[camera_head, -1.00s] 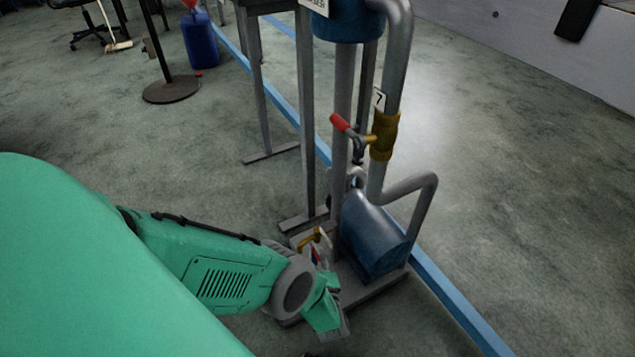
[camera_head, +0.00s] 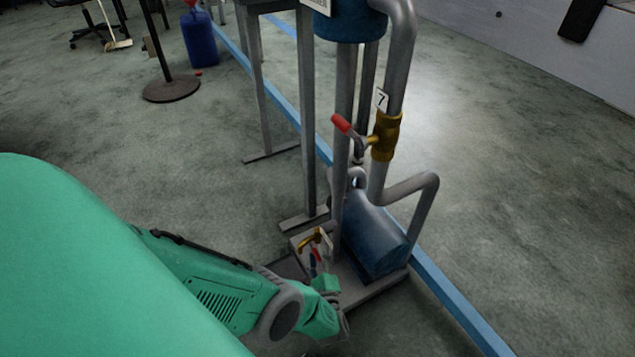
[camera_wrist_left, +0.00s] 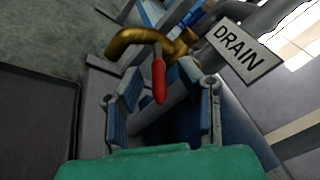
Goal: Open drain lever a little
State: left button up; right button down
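The drain valve is a brass tap with a red lever. In the left wrist view the brass body (camera_wrist_left: 140,38) is at the top, and the red lever (camera_wrist_left: 158,80) hangs down from it. My left gripper (camera_wrist_left: 162,103) is open, with one blue-padded finger on each side of the lever's lower end and visible gaps between. In the head view the brass valve (camera_head: 309,241) sits low on the stand, and my left gripper (camera_head: 338,302) is just in front of it, partly hidden by its own green housing. My right gripper is not in view.
A white DRAIN sign (camera_wrist_left: 240,50) is right of the valve. A blue motor-like cylinder (camera_head: 372,238) stands beside it on the base. Above is another red-handled valve (camera_head: 385,137) tagged 7 on a grey pipe. Open floor lies left and right.

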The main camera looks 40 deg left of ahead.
pick_arm(q)
jog(key=v, duration=0.7)
jog(key=shift+s+d, duration=0.2)
